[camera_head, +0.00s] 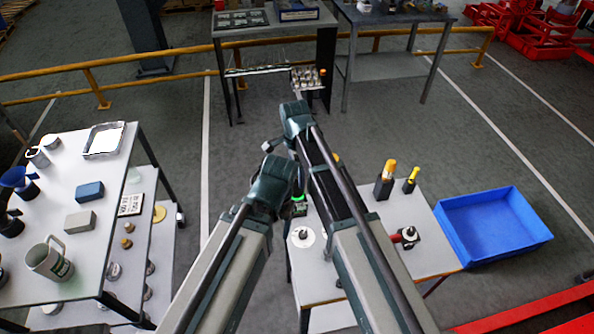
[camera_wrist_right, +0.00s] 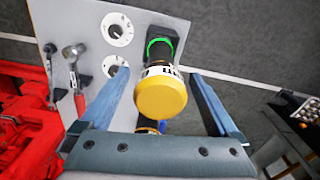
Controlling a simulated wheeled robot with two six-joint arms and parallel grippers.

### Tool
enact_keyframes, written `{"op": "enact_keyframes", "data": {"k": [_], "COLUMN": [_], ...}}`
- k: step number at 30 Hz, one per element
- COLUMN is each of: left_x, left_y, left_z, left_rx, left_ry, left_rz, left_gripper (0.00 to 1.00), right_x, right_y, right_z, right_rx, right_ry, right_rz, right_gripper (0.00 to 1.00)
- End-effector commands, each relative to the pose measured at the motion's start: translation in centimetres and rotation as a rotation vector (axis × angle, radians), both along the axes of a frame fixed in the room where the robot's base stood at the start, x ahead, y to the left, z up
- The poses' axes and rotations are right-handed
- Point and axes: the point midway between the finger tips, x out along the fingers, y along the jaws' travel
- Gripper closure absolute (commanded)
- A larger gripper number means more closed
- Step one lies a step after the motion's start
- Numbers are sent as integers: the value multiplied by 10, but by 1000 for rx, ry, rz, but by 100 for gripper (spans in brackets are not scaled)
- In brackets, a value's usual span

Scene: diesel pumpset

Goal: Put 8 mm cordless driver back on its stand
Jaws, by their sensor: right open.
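The cordless driver (camera_wrist_right: 160,92) shows in the right wrist view, with a yellow round end towards the camera, a white lettered band and a dark body. A bright green ring (camera_wrist_right: 159,43) is around its far end, at a dark square block (camera_wrist_right: 166,33) on the grey table. My right gripper (camera_wrist_right: 162,76) is open, its fingers on both sides of the driver with gaps. In the head view my arms hide most of the driver; a green part (camera_head: 298,198) shows between them. I cannot tell whether the driver is fully seated. My left gripper is hidden.
Two tools with yellow and orange tops (camera_head: 385,178) (camera_head: 411,180) stand on the right table (camera_head: 425,240). A crowded table (camera_head: 92,245) stands left.

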Motion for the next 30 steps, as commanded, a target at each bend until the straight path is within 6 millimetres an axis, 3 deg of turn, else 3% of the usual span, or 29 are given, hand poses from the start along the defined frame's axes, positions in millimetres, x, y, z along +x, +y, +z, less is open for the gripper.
{"op": "enact_keyframes", "data": {"k": [21, 30], "left_x": [0, 0], "left_y": [0, 0], "left_z": [109, 127], "left_rx": [-3, -2], "left_ry": [0, 0], "left_rz": [13, 13], "left_gripper": [29, 29], "right_x": [-1, -1], "right_y": [3, 3], "right_z": [109, 127], "right_rx": [0, 0], "right_ry": [0, 0], "right_rz": [0, 0], "right_gripper": [4, 4]}}
